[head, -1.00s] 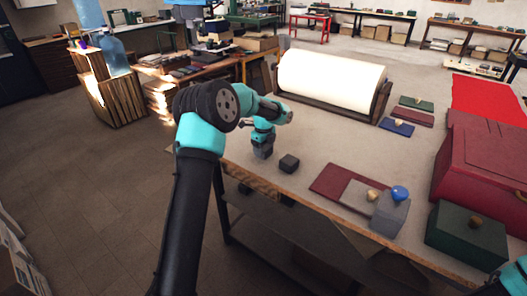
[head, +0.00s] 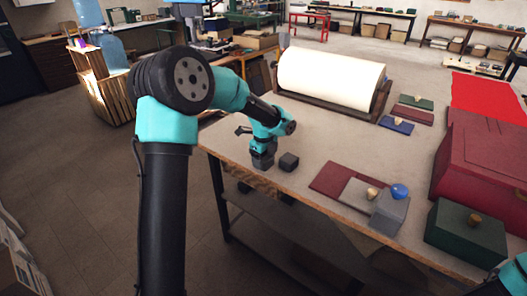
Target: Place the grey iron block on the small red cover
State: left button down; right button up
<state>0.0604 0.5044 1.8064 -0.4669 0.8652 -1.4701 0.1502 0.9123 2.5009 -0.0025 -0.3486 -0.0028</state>
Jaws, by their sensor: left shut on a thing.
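My left gripper (head: 263,158) points down at the near left edge of the table. It is shut on a grey block (head: 262,163), which is partly hidden by the fingers. A flat dark-red cover (head: 330,178) lies to the right of it, apart from the gripper, with a grey cover partly over its right side. Another small dark-red cover (head: 415,117) lies farther back. I cannot tell which of the two is the small red cover. My right gripper is out of view.
A dark block (head: 289,162) stands just right of my gripper. A grey cover (head: 353,194) and a grey block with a blue knob (head: 390,209) stand farther right. A green box (head: 465,237), a large maroon box (head: 485,165) and a white roll (head: 330,76) bound the table's clear middle.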

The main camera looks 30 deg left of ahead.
aim_at(266, 164)
pick_arm(q)
jog(key=shift+s+d+r, duration=0.15)
jog(key=shift+s+d, duration=0.4)
jog(key=shift+s, duration=0.35)
jog(key=shift+s+d+r, duration=0.1)
jog(key=shift+s+d, duration=0.45)
jog(key=shift+s, duration=0.35)
jog(key=shift+w+d+r+n, duration=0.1)
jog(key=shift+d+r+n, duration=0.25)
jog(key=shift+n, duration=0.25)
jog(key=d+r+n, duration=1.2)
jog(key=d+n, duration=0.1)
jog(key=n, duration=0.5)
jog(key=shift+w+r+n, duration=0.15)
jog(key=shift+w+n, duration=0.05)
jog(key=shift+n, duration=0.1)
